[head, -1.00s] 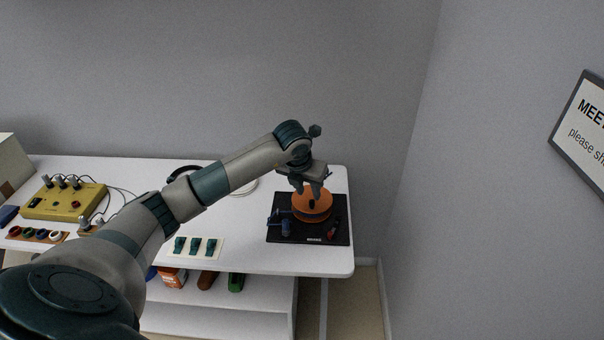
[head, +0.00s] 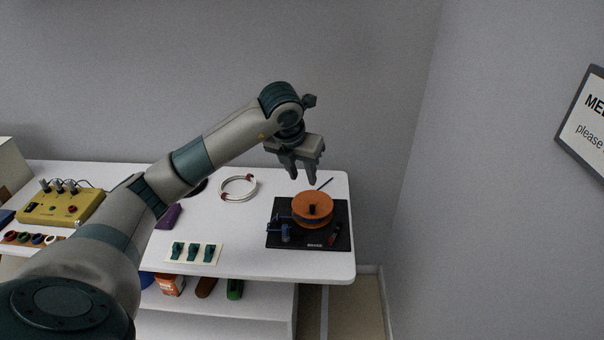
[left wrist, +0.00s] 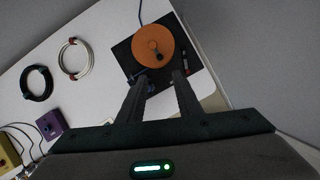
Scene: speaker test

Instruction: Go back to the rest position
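My left gripper (head: 303,177) is raised above the right part of the white table, apart from everything on it. Its two fingers are spread with nothing between them, as the left wrist view (left wrist: 162,84) also shows. Below it, an orange round spool (head: 312,207) stands on a black mat (head: 336,212). The spool also shows beyond the fingertips in the left wrist view (left wrist: 150,43). My right gripper is in neither view.
The white table (head: 235,225) carries a coiled white cable (head: 238,188), a purple box (head: 169,217), a card with teal clips (head: 193,252) and a yellow box with knobs (head: 60,206). A wall stands right of the table. A lower shelf (head: 210,314) holds several items.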

